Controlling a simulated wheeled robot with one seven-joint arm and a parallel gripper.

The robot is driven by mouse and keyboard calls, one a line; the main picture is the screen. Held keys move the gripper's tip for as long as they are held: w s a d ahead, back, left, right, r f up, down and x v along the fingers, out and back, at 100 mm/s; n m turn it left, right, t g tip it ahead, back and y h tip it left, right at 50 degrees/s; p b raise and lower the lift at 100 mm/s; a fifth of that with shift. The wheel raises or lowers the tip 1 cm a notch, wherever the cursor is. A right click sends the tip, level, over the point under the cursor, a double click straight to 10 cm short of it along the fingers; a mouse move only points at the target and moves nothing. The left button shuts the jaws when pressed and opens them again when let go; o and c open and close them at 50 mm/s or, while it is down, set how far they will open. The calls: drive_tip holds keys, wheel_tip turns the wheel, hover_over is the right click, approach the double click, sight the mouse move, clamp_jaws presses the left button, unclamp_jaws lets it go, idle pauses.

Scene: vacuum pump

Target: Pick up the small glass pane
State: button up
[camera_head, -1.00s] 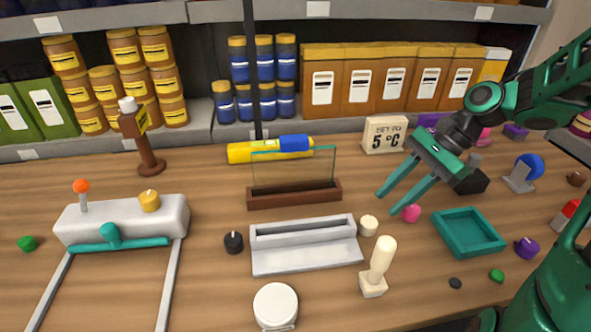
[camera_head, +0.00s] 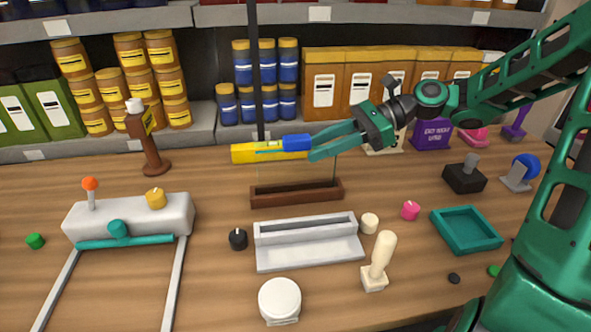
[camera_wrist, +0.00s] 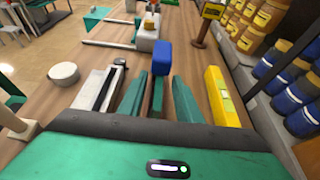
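The small glass pane (camera_head: 296,171) stands upright in a brown slotted wooden holder (camera_head: 297,194) in the head view. It is clear, with a thin greenish top edge. My gripper (camera_head: 312,148) is at the pane's upper right end, fingers pointing left. In the wrist view my gripper (camera_wrist: 158,103) is open, with a finger on each side of a thin green edge (camera_wrist: 158,93) that looks like the pane. Gaps show on both sides of that edge, so the fingers appear not to touch it. The fingers hide part of the pane's right end in the head view.
A grey slotted block (camera_head: 308,250) is in front of the holder. Shelves with jars stand behind.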

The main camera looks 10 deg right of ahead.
sight(297, 158)
drive_tip(key=shift+f+x, duration=0.15)
drive_tip(key=shift+x, duration=1.3)
drive_tip(key=shift+f+x, duration=0.1)
drive_tip(key=shift+x, duration=1.3)
drive_tip(key=shift+d, duration=0.1)
drive_tip(key=shift+c, duration=0.3)
clamp_jaws()
